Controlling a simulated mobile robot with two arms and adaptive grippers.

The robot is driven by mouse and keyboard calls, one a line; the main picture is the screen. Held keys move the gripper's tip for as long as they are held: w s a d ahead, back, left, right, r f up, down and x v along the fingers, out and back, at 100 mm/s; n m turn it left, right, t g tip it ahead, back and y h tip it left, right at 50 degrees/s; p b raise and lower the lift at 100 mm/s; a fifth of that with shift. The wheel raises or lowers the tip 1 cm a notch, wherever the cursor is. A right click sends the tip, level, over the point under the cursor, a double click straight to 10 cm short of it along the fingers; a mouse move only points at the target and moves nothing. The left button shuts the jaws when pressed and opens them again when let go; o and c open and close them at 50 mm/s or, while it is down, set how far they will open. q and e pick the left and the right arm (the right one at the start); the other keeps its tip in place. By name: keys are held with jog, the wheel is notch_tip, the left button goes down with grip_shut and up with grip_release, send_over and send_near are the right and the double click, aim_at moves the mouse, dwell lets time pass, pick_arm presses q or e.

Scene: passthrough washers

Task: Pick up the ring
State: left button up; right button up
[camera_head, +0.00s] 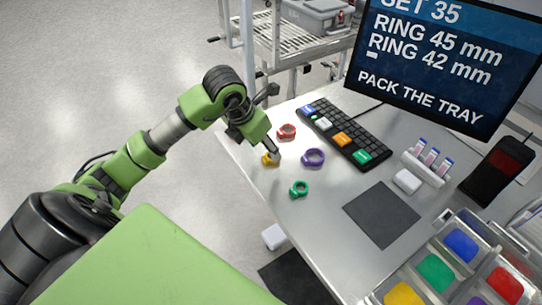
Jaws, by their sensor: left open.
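Several small rings lie on the grey metal table: a yellow one (267,160), a red one (281,136), a purple one (306,163) and a green one (294,191). My left gripper (274,152) reaches in from the left with its tip pointing down at the yellow ring and hiding part of it. The gripper is open. I cannot tell whether a finger touches the ring. The red ring is just behind the tip and the purple ring is to its right. My right gripper is not in view.
A black keyboard (352,126) with coloured keys lies behind the rings, below a monitor (440,65). A dark mat (381,214), a white block (407,181) and a tray with coloured compartments (450,284) are to the right. The table's left edge runs close to the yellow ring.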

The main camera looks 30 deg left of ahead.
aim_at(269, 158)
pick_arm(q)
jog(key=x, duration=0.1)
jog(key=p+x, duration=0.1)
jog(key=x, duration=0.1)
jog(key=shift+w+d+f+p, duration=0.15)
jog(key=shift+d+f+p, duration=0.1)
jog(key=shift+d+p, duration=0.05)
jog(key=shift+w+f, duration=0.2)
jog(key=shift+f, duration=0.3)
jog(key=c, duration=1)
jog(key=shift+o, duration=0.2)
jog(key=shift+r, duration=0.2)
